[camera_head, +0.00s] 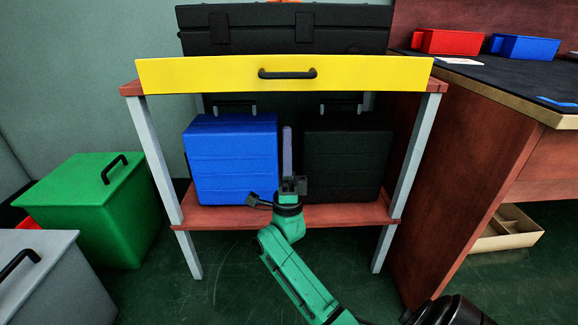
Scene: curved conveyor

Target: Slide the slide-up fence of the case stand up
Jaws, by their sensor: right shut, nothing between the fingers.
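The case stand has a yellow fence (215,76) with a black handle (287,73) across its front, at the level of the top shelf. The fence hides the lower part of a black case (290,28) on top. My right gripper (292,185) is shut and empty. It appears in front of the lower shelf, well below the handle and apart from it in the picture. My left gripper is not in view.
A blue case (232,160) and a black case (345,155) stand on the stand's lower shelf (345,214). A green bin (85,210) and a grey bin (50,285) are at left. A dark-topped workbench (495,85) with red and blue bins is at right.

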